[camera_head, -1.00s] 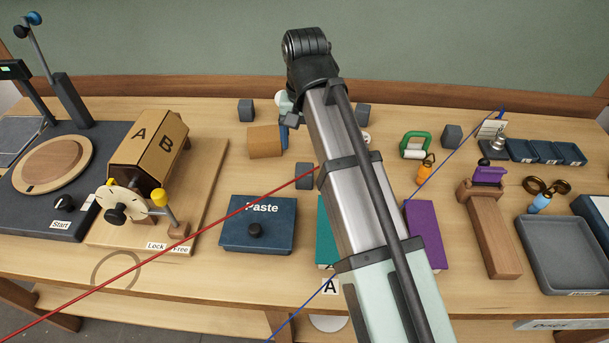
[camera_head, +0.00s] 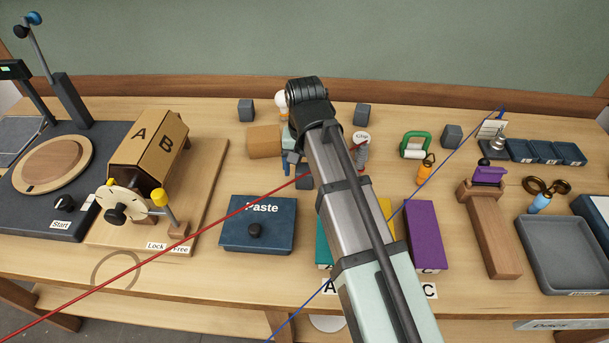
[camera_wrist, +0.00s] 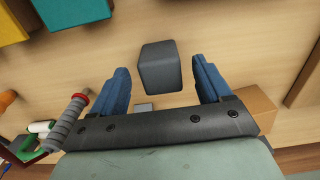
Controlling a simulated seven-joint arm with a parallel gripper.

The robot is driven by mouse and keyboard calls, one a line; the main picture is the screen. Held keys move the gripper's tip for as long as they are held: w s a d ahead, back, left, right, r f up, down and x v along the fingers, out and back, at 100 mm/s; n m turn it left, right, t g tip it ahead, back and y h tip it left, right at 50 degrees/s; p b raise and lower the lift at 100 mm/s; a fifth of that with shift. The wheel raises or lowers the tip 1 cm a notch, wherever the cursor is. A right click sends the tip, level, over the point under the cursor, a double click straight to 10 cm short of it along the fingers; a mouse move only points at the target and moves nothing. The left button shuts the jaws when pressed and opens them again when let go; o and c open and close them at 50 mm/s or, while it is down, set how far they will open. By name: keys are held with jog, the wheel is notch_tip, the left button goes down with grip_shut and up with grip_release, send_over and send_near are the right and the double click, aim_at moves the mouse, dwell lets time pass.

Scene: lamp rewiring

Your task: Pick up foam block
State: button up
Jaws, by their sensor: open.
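Several dark grey cubes that look like foam blocks stand on the bench. One foam block (camera_head: 303,183) is near the middle, partly hidden behind my arm in the head view. In the wrist view a foam block (camera_wrist: 160,67) lies between the lines of my two blue fingers, with clear gaps on both sides. My gripper (camera_wrist: 160,78) is open and empty, pointing down at it. In the head view my gripper (camera_head: 292,163) is just above and behind this block, mostly covered by the arm. Its height above the block is hard to tell.
A light wooden block (camera_head: 264,141) stands close left of my gripper. A grey ribbed handle (camera_wrist: 70,117) shows in the wrist view. The Paste box (camera_head: 258,225) is in front, with the purple box (camera_head: 425,236) to the right. More grey cubes (camera_head: 246,110) stand behind.

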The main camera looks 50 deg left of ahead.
aim_at(304, 168)
jog(key=shift+w+a+f, duration=0.1)
jog(key=shift+a+f, duration=0.05)
jog(key=shift+f, duration=1.65)
jog(key=shift+c, duration=0.3)
jog(key=c, duration=1)
jog(key=shift+o, duration=0.2)
jog(key=shift+r, duration=0.15)
